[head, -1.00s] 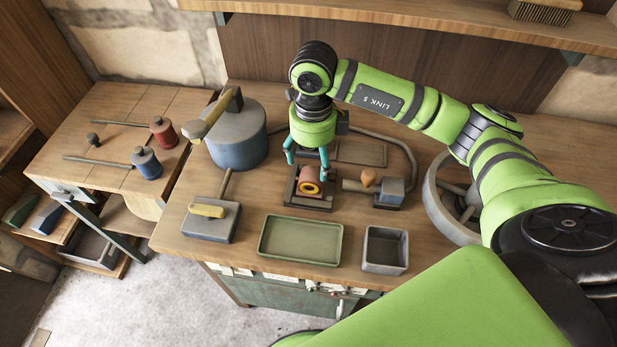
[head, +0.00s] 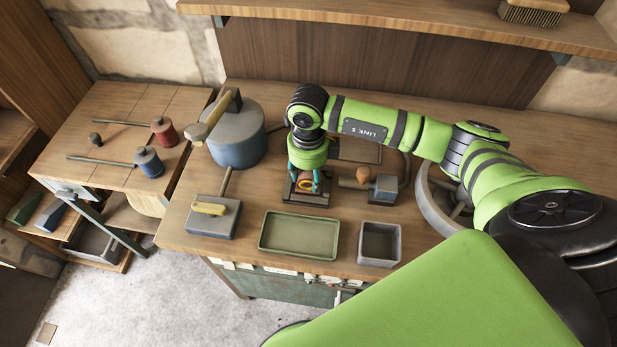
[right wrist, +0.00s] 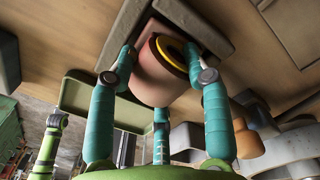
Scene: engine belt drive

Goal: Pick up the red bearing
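The red bearing (head: 305,184), a short reddish cylinder with a yellow ring on its end face, lies on its side on a dark block-like stand (head: 306,198) on the workbench. My right gripper (head: 304,181) is over it from above, with its teal fingers on both sides. In the right wrist view the fingers bend inward and their tips press against the sides of the bearing (right wrist: 158,78), with the third finger behind it. The bearing still sits at the stand, and I see no clear gap under it. My left gripper is not in view.
A green tray (head: 300,236) and a grey bin (head: 379,244) stand in front. A small grey-blue block fixture (head: 384,188) is close on the right. A blue pot (head: 237,140) stands left, and a flat block with a yellow handle (head: 213,217) is front left.

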